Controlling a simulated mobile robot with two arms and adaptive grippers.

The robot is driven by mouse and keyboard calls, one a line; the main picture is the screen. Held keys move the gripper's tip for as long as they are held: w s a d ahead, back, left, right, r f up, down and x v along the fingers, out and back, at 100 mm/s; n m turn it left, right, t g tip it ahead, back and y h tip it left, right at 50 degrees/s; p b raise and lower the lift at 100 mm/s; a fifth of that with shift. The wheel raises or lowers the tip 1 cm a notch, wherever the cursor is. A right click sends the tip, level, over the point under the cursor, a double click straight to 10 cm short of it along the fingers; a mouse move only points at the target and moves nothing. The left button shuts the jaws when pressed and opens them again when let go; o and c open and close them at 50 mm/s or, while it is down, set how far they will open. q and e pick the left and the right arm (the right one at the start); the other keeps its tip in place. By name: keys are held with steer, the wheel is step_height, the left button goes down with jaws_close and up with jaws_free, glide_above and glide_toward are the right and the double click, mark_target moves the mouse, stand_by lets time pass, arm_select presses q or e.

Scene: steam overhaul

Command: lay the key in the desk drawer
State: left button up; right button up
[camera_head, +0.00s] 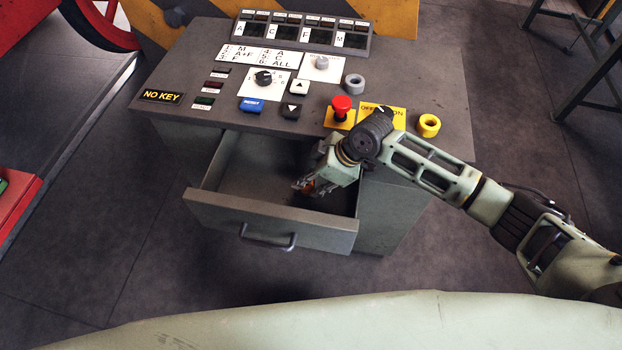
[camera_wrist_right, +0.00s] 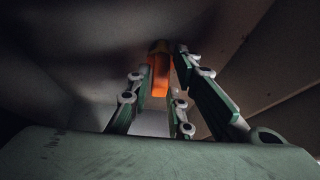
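The desk drawer (camera_head: 207,202) is pulled open below the control panel. My right gripper (camera_head: 306,187) reaches down into its right part, fingers low inside, near the front wall. A small orange piece, which I take for the key (camera_wrist_right: 159,72), sits between the fingertips in the right wrist view (camera_wrist_right: 165,75). The fingers are close together on it; its far end is dark. In the head view only a small orange-brown spot of it shows between the fingers. Whether it touches the drawer floor I cannot tell. My left gripper is out of view.
The grey desk (camera_head: 190,65) carries buttons, a red emergency stop (camera_head: 341,105), a yellow ring (camera_head: 428,125) and a grey ring (camera_head: 354,83). A "NO KEY" sign (camera_head: 162,96) is at its left. The drawer's front handle (camera_head: 267,238) faces me. The left drawer floor looks bare.

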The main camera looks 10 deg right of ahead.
steer(key=shift+o, duration=1)
steer(key=v, duration=1.2)
steer(key=shift+b, duration=0.35)
steer(key=shift+r, duration=0.1)
